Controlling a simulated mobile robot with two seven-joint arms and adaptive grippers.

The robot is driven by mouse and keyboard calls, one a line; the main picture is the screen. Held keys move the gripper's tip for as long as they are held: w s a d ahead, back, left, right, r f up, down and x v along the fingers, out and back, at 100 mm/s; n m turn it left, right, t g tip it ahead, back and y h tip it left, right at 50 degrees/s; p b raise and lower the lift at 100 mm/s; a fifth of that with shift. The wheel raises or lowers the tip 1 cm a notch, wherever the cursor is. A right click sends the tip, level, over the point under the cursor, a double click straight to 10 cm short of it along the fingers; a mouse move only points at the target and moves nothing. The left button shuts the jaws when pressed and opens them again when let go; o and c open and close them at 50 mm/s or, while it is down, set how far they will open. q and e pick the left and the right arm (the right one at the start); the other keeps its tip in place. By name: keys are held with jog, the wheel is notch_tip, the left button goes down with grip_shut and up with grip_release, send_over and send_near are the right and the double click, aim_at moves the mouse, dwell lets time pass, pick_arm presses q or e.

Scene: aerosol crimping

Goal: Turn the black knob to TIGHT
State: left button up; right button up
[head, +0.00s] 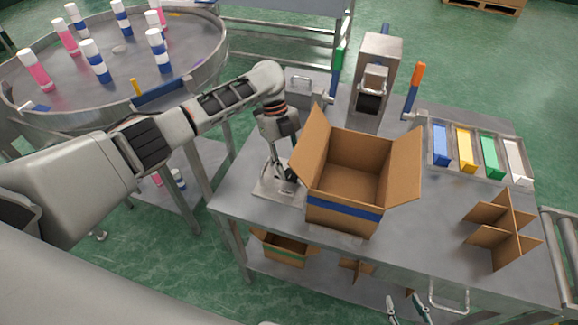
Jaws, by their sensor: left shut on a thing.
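My left arm reaches in from the left, and its gripper (284,174) points down at a low metal plate fixture (268,190) on the table, left of the cardboard box. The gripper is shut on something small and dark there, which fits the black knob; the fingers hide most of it. No TIGHT marking or knob pointer can be read. My right gripper (406,308) shows only its fingertips at the bottom edge, spread apart and empty, in front of the table.
An open cardboard box (345,185) stands close right of my left gripper. Behind are a metal press (377,65), a green-handled lever (338,62) and an orange-handled lever (416,80). A tray (481,178) of coloured blocks and a cardboard divider (502,230) lie right. A round table (120,75) holds several bottles.

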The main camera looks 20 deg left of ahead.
pick_arm(q)
jog(key=o, duration=1.1)
jog(key=v, duration=1.2)
